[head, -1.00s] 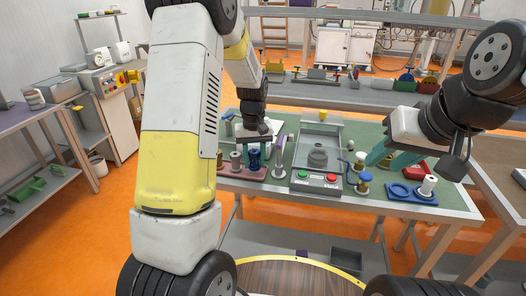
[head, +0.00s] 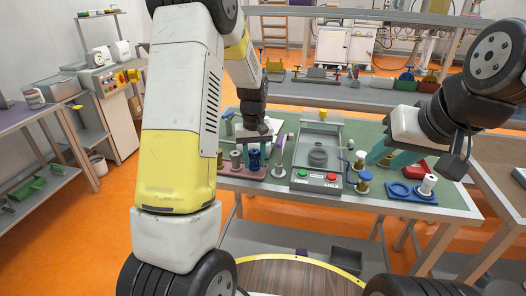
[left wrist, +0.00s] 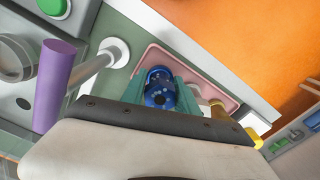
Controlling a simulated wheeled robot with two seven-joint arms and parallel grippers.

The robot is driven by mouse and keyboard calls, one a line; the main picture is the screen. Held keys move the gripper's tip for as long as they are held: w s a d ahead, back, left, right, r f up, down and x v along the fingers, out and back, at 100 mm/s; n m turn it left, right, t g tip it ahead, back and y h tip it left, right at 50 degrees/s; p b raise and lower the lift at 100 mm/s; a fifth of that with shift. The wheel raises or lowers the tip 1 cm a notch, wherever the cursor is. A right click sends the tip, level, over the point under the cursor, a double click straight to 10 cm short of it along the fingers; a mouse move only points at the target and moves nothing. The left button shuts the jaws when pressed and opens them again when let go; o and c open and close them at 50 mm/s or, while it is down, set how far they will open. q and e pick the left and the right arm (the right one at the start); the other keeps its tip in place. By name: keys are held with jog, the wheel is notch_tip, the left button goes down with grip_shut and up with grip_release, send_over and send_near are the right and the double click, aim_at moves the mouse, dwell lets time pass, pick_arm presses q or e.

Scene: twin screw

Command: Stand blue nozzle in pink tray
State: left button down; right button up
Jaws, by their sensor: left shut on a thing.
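The blue nozzle (head: 254,159) is upright over the right part of the pink tray (head: 228,171). In the left wrist view the nozzle (left wrist: 160,88) sits between the teal fingers of my left gripper (left wrist: 160,100), which is shut on it. The pink tray (left wrist: 206,66) shows around it there; I cannot tell whether the nozzle's base touches the tray. In the head view my left gripper (head: 254,146) is mostly hidden by its own body. My right gripper (head: 388,158) is open and empty, its teal fingers apart above the table's right part.
A grey fixture (head: 316,181) with green and red buttons stands right of the pink tray. A purple-topped post (head: 278,150) stands between them. Grey and yellowish pieces share the pink tray. A blue tray (head: 404,193) with a white cylinder (head: 428,185) and a red bin (head: 418,169) lie further right.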

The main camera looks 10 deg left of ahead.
aim_at(254, 151)
pick_arm(q)
jog(key=shift+f, duration=0.7)
dwell(0.5)
jog(key=c, duration=0.8)
grip_release()
jog(key=shift+c, duration=0.2)
jog(key=shift+d, duration=0.15)
jog(key=shift+r, duration=0.15)
jog(key=shift+w+d+r, duration=0.1)
jog(key=shift+r, duration=0.1)
jog(key=shift+o, duration=1.1)
jog(key=shift+r, duration=0.35)
jog(key=shift+a+r, duration=0.15)
jog(key=shift+r, duration=1.3)
jog(key=shift+a+r, duration=0.1)
jog(key=shift+r, duration=1.3)
